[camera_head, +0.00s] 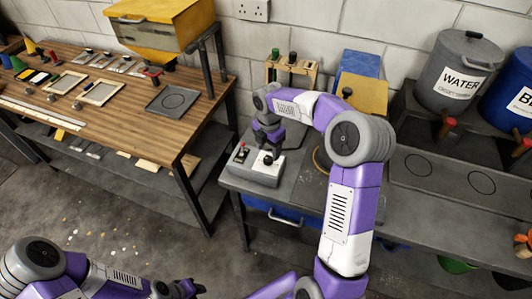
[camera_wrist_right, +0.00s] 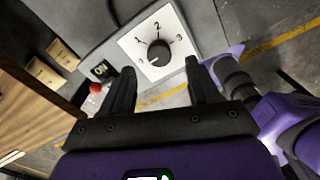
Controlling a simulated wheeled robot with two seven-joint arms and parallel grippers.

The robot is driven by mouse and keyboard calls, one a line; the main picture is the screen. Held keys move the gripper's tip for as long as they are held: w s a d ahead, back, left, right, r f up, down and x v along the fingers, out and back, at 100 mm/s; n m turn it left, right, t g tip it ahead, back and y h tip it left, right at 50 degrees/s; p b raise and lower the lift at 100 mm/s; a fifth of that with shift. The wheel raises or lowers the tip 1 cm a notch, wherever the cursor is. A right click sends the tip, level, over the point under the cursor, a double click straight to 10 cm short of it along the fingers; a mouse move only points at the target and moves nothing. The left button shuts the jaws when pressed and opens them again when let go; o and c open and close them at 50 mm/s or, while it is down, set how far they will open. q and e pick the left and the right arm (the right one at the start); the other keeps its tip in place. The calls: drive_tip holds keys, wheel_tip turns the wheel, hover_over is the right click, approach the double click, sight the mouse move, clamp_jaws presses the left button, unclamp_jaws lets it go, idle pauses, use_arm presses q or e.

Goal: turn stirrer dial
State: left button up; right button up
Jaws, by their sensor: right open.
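The stirrer box (camera_head: 254,168) is a grey unit on the dark bench, with a dial (camera_head: 267,159) on its top. In the right wrist view the dial (camera_wrist_right: 158,53) is a round black knob on a white plate marked 1, 2, 3; its exact setting is hard to read. My right gripper (camera_head: 268,138) is above the box. In the right wrist view my right gripper (camera_wrist_right: 161,70) is open and empty, its two fingers framing the dial without visible contact. My left gripper (camera_head: 188,289) is low at the bottom, away from the box; its fingers are too small to read.
A red switch (camera_wrist_right: 95,88) sits beside an ON label on the box. A rack with knobbed tools (camera_head: 291,68) stands behind my right arm. A wooden table (camera_head: 130,100) is left, across a gap.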

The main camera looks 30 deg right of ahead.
sight(268, 159)
drive_tip(key=shift+f, duration=2.3)
drive_tip(key=shift+c, duration=0.3)
drive_tip(key=c, duration=1)
